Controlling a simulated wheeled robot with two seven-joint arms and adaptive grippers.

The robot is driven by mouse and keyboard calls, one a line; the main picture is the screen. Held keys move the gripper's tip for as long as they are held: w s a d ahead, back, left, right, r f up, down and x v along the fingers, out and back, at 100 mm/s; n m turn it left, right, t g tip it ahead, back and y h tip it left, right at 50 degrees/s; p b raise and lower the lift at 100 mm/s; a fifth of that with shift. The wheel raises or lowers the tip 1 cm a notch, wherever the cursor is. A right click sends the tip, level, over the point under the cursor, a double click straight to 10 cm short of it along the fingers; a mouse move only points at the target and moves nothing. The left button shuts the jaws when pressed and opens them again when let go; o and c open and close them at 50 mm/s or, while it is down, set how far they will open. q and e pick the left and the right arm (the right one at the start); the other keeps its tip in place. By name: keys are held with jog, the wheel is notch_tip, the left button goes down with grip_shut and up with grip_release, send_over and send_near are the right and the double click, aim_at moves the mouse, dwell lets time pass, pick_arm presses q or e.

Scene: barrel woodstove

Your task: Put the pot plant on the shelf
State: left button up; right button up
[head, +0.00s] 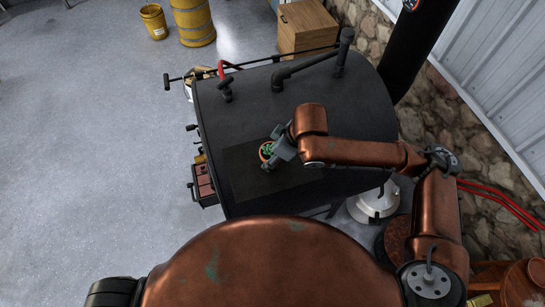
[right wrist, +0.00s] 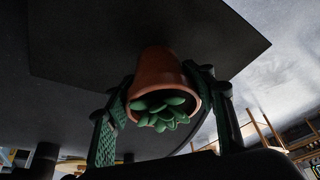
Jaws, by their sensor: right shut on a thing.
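The pot plant is a small terracotta pot with a green succulent (head: 266,151). It sits above a dark flat plate (head: 250,184) on the black barrel stove. My right gripper (head: 273,153) is shut on the pot. In the right wrist view the pot (right wrist: 160,69) is between the two green fingers, one on each side, with its leaves facing the camera. Its base is close to the dark plate (right wrist: 110,40); I cannot tell if they touch. My left gripper is not in view. No shelf can be clearly made out apart from this plate.
A stone wall (head: 450,130) is at the right. The grey floor (head: 90,150) at the left is mostly clear.

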jog(key=shift+d+f, duration=0.1)
jog(key=shift+f, duration=0.5)
jog(key=shift+f, duration=0.15)
jog(key=o, duration=1.4)
jog(key=shift+o, duration=0.2)
